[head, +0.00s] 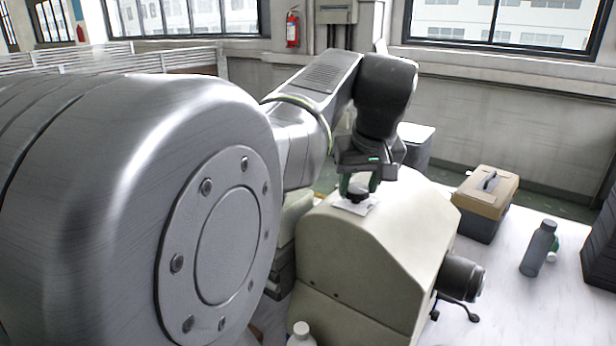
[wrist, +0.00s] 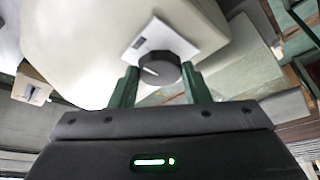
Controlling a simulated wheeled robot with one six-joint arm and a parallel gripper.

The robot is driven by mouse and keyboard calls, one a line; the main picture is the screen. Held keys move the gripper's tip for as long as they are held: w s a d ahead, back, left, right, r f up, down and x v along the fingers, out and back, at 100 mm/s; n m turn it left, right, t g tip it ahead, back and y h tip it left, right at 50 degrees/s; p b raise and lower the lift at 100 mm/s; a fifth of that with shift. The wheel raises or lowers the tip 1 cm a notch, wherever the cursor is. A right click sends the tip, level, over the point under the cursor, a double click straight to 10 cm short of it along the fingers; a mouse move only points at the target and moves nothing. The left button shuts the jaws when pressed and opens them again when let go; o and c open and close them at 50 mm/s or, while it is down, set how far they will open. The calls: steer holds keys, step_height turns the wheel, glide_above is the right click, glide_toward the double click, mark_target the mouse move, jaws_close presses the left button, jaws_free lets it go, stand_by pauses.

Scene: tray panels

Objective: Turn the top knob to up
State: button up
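The knob (wrist: 160,68) is a round black dial with a short white line on its face, and the line points to the left in the wrist view. It sits on a small white plate (wrist: 182,34) with a dark mark. In the head view the knob (head: 357,194) stands on the cream machine housing (head: 370,250). My gripper (wrist: 159,82) has green fingers, one on each side of the knob and very close to it. Whether they press on it cannot be made out. In the head view my gripper (head: 359,186) is above the plate, pointing down.
A dark motor-like part with a handle (head: 460,280) juts from the housing. A white-capped bottle (head: 300,336) is at the bottom.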

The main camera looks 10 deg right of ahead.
steer(key=shift+c, duration=1.2)
